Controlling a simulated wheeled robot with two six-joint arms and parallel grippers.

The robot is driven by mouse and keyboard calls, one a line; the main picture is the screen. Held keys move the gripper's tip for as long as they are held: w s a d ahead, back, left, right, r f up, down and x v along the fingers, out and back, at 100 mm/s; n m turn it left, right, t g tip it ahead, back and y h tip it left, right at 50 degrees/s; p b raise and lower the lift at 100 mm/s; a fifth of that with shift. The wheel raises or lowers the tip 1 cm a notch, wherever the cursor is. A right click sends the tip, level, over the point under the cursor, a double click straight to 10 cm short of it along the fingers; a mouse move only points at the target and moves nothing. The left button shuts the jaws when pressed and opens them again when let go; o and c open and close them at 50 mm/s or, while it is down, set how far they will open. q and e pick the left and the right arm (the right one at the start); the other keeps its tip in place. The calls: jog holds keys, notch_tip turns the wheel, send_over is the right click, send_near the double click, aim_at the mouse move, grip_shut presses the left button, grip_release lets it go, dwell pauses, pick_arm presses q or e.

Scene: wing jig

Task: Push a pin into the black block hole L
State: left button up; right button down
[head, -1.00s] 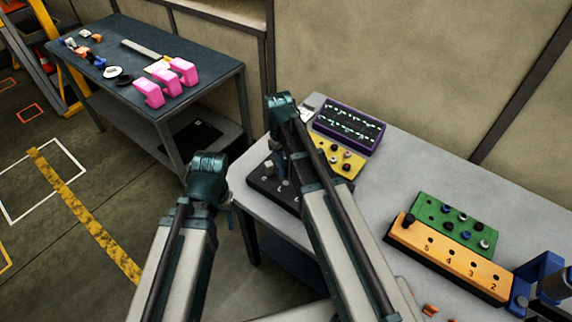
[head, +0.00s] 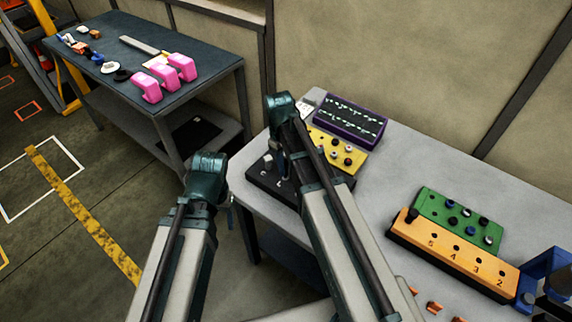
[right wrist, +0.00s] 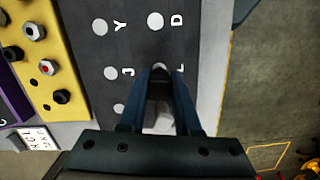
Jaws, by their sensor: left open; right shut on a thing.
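The black block (right wrist: 85,45) fills the middle of the right wrist view, with pale round holes marked Y, D, J and L. It also shows in the head view (head: 262,180), partly behind my right arm. How deep the pin sits, I cannot tell. In the head view my left arm (head: 207,170) is left of the table, away from the block; its open fingers are mostly hidden.
A yellow block (head: 345,155) with pins and a purple block (head: 350,118) stand close behind the black block. A green block (head: 455,222) and an orange numbered block (head: 450,255) stand to the right. The table between is clear. A side table (head: 140,60) holds pink parts.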

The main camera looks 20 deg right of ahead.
jog(key=shift+f+b, duration=1.2)
jog(key=shift+f, duration=0.15)
jog(key=c, duration=0.5)
grip_release()
jog(key=shift+r, duration=0.15)
jog(key=r+p, duration=0.4)
jog(key=w+r+p, duration=0.1)
jog(key=r+p, duration=0.8)
jog(key=shift+w+a+r+p, duration=0.25)
jog(key=shift+a+p, duration=0.15)
jog(key=shift+r, duration=0.1)
